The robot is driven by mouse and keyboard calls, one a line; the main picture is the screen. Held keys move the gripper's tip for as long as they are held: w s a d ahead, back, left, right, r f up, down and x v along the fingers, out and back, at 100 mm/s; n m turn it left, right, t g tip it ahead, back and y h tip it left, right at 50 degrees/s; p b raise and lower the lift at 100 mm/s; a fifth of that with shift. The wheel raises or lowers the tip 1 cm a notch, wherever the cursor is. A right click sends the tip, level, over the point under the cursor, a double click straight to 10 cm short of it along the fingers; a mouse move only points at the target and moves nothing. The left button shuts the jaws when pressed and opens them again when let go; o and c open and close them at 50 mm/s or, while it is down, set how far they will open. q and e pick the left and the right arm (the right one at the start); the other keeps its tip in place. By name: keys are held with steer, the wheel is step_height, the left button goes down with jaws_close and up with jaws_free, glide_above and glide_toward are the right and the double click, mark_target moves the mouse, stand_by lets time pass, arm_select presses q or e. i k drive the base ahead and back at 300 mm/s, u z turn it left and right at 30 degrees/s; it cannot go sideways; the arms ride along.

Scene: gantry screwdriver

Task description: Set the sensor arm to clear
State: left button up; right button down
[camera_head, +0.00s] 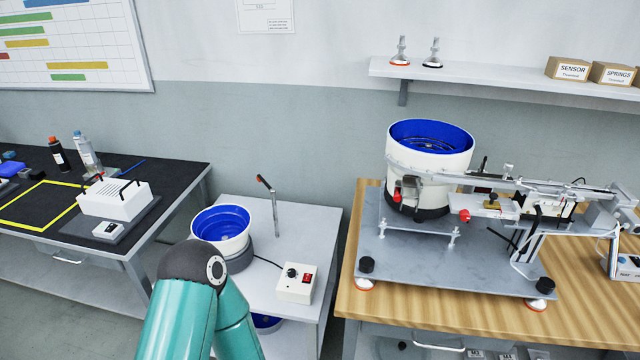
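A thin grey post (275,217) stands on the white table, right of a small blue-lined bowl feeder (222,230). A short dark arm (265,183) with a reddish end tops it, slanting up to the left, outside the bowl's rim. It looks like the sensor arm, but I cannot tell for sure. A teal link of my own arm shows at the bottom, in front of the bowl feeder. Neither gripper is in view.
A control box (296,284) with a black knob and red switch sits right of the bowl. A large bowl feeder (429,152) and gantry rig (520,205) stand on the wooden bench (400,318). A black bench (178,180) is at left.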

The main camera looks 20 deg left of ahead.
mark_target(272, 191)
steer(key=z, duration=0.5)
steer(key=i, duration=0.2)
steer(key=u, duration=3.7)
steer(key=k, duration=0.15)
steer(key=z, duration=1.7)
